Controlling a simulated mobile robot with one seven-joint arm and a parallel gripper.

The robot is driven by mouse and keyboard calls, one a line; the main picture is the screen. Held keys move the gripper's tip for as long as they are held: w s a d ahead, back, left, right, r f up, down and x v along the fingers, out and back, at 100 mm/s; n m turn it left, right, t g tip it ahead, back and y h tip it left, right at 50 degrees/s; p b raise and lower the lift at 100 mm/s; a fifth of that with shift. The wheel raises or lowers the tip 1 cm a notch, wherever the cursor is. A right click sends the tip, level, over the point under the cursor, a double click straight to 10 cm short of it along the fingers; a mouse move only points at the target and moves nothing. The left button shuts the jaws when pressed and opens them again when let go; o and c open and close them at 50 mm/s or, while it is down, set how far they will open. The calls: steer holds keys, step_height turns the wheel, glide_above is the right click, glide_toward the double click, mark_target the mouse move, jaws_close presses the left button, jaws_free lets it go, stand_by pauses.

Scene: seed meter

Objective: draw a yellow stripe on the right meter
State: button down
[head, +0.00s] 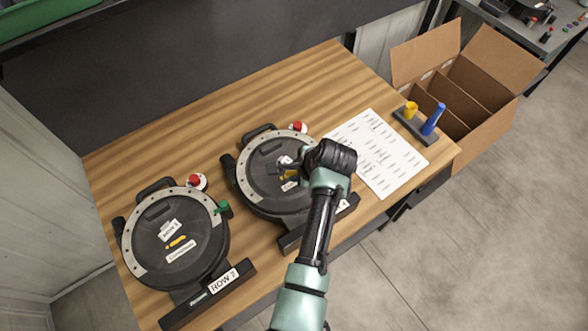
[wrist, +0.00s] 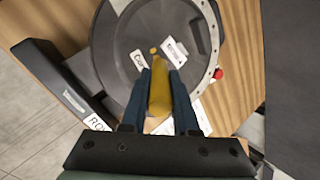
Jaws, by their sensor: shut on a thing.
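The right meter (head: 262,190) is a round dark drum with a pale studded rim and a red knob on top. It fills the upper middle of the wrist view (wrist: 118,60). My gripper (wrist: 160,75) is shut on a yellow marker (wrist: 159,95) above the meter's face. The marker points at the face between two white labels, one on the left (wrist: 138,60) and one on the right (wrist: 175,50). A small yellow mark (wrist: 153,50) shows just past the marker's tip. I cannot tell whether the tip touches. My arm hides part of this meter in the head view.
The left meter (head: 150,245) bears a yellow mark, white labels, a red knob and a green knob. A holder (head: 416,129) carries a blue marker (head: 433,119) and a short yellow piece (head: 410,109). A printed sheet (head: 385,160) lies flat. An open cardboard box (head: 495,110) stands beyond the table.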

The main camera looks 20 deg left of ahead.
steer(key=shift+w+d, duration=0.1)
steer(key=shift+d, duration=0.1)
steer(key=shift+w+d, duration=0.15)
stand_by(0.3)
steer(key=shift+w+d, duration=0.55)
steer(key=shift+w, duration=0.25)
stand_by(1.1)
step_height(320, 180, up, 6)
steer(key=p, duration=0.5)
steer(key=shift+p, duration=0.4)
